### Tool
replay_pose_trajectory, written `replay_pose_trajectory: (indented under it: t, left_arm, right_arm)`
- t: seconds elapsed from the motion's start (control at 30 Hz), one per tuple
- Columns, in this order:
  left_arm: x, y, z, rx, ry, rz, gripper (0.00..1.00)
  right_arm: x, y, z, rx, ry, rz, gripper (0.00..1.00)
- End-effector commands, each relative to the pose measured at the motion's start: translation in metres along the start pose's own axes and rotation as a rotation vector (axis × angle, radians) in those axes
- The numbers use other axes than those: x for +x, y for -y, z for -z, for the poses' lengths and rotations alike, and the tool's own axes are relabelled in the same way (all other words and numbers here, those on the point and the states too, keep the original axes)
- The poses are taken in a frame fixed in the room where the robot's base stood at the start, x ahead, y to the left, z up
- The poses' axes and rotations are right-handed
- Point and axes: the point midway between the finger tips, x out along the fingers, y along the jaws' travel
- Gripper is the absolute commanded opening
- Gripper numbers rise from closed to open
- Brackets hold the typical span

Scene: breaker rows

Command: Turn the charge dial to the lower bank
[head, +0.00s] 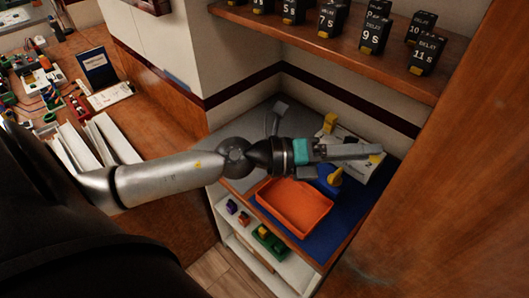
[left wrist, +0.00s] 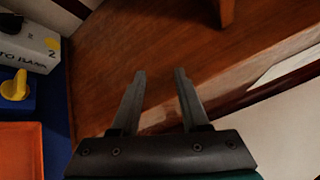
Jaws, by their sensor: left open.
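The charge dial looks like a yellow knob (head: 336,177) on a blue base, on the blue surface at the right of the counter. It also shows in the left wrist view as a yellow knob (left wrist: 14,86) at the left edge. A white box (head: 376,163) marked "2" stands just behind it; its lettering, partly readable as "TO BANK", shows in the left wrist view (left wrist: 30,42). My left gripper (head: 345,161) is above the dial, apart from it, with open, empty fingers (left wrist: 160,73). The gripper partly hides the dial and box. My right gripper is out of view.
An orange tray (head: 293,207) lies in front of the dial. A yellow piece (head: 330,122) and a grey lever (head: 274,121) stand behind the arm. A wooden shelf (head: 330,50) with several black delay blocks hangs above. A wooden panel (head: 455,190) closes the right side.

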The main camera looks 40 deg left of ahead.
Motion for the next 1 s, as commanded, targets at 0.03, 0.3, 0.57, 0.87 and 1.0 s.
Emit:
replay_pose_trajectory:
  t: [0.03,0.3,0.57,0.87,1.0]
  left_arm:
    - [0.001,0.006,-0.005,-0.046,0.046,0.022,0.45]
    - [-0.007,0.018,-0.038,-0.306,0.302,0.1,0.45]
    - [-0.026,0.005,-0.064,-0.566,0.545,0.116,0.45]
    - [-0.057,-0.033,-0.073,-0.878,0.811,0.065,0.45]
    - [-0.072,-0.055,-0.067,-1.016,0.92,0.017,0.45]
  right_arm:
    - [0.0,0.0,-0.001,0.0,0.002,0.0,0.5]
    - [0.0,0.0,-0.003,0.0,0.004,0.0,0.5]
    - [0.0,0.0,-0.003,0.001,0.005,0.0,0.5]
    - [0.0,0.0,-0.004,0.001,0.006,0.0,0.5]
    - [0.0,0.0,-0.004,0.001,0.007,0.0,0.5]
